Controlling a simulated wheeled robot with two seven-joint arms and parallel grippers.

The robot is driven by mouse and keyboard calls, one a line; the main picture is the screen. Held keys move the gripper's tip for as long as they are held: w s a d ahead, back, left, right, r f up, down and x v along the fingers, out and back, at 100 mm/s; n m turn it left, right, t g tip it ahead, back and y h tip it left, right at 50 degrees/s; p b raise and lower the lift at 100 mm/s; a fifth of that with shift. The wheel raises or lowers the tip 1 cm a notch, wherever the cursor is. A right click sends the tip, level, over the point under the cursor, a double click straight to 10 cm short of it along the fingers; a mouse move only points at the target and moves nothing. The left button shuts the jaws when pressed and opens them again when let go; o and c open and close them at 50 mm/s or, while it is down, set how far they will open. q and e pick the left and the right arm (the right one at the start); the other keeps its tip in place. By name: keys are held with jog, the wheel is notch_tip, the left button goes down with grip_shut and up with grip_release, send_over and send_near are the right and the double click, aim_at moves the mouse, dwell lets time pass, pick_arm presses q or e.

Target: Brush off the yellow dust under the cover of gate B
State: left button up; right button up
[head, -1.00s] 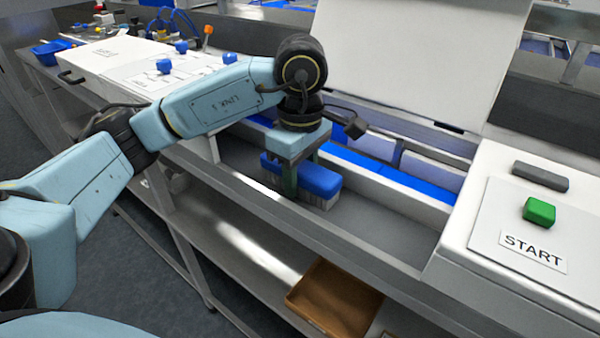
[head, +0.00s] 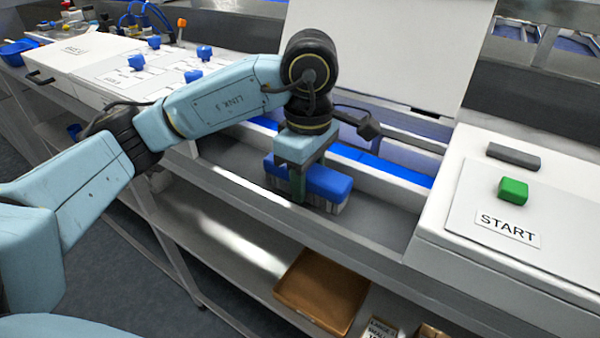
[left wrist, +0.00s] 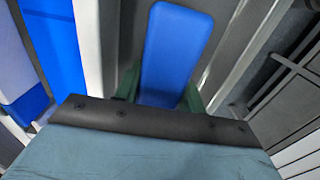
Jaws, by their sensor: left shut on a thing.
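My left gripper (head: 306,176) points down and is shut on a brush with a blue back (head: 328,181) and pale bristles. The brush is in the grey trough in front of the white rail; I cannot tell whether its bristles touch the floor. In the left wrist view the blue brush back (left wrist: 178,50) lies between the green fingers. A large white cover (head: 385,50) stands raised behind the gripper. A blue strip (head: 375,166) runs beneath it. I see no yellow dust and no gate letter. My right gripper is not in view.
A white panel with a green button (head: 513,189) and a START label (head: 508,228) stands at the right. A white panel with blue knobs (head: 154,42) is at the left. A brown tray (head: 322,292) lies on the lower shelf.

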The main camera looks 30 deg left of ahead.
aim_at(337, 183)
pick_arm(q)
jog(key=shift+s+d, duration=0.2)
jog(key=shift+d, duration=2.6)
jog(key=shift+a+r+b, duration=0.1)
jog(key=shift+a+b, duration=0.55)
jog(key=shift+a, duration=0.75)
jog(key=shift+w+a+b, duration=0.1)
jog(key=shift+a+b, duration=0.45)
jog(key=shift+a, duration=0.35)
jog(key=shift+a+b, duration=0.65)
jog(key=shift+a, duration=0.85)
jog(key=shift+w+a+f+b, duration=0.15)
jog(key=shift+a+b, duration=0.1)
jog(key=shift+a, duration=0.7)
jog(key=shift+w+a+f+b, duration=0.15)
jog(key=shift+a+b, duration=0.1)
jog(key=shift+a, duration=0.65)
jog(key=shift+s+d+r, duration=0.15)
jog(key=shift+d, duration=0.4)
jog(key=shift+s+d+r, duration=0.15)
jog(key=shift+d, duration=0.35)
jog(key=shift+s+d, duration=0.35)
jog(key=shift+d, duration=0.45)
jog(key=shift+s+d+f, duration=0.1)
jog(key=shift+d, duration=3.05)
jog(key=shift+d+f, duration=0.1)
jog(key=shift+d, duration=0.55)
